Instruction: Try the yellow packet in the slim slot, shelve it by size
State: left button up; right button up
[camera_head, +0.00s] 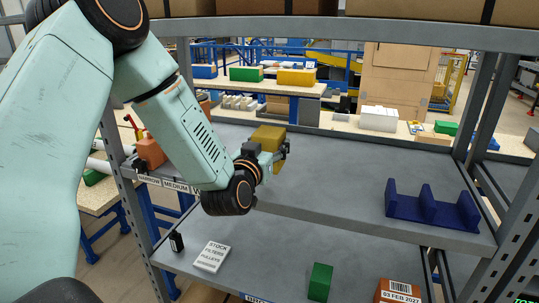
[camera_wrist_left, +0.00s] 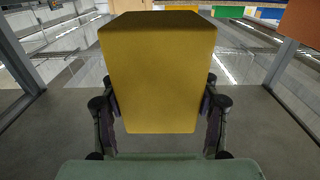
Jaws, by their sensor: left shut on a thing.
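The yellow packet (camera_head: 268,138) is a plain block, held above the grey upper shelf in the head view. My left gripper (camera_head: 279,156) is shut on it. In the left wrist view the packet (camera_wrist_left: 158,75) fills the middle, with a finger on each side. A dark blue slotted holder (camera_head: 430,210) with upright walls stands on the right of the same shelf, well apart from the packet. Labels reading NARROW and MEDIUM (camera_head: 175,186) are on the shelf's front edge at left; a further label is partly hidden by my arm. My right gripper is not in view.
An orange block (camera_head: 150,152) stands at the shelf's left end. Metal posts bound both sides. The shelf between packet and holder is clear.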

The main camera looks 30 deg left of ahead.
aim_at(270, 131)
pick_arm(q)
notch_tip(270, 131, up, 6)
jog(key=shift+r, duration=0.15)
dwell(0.3)
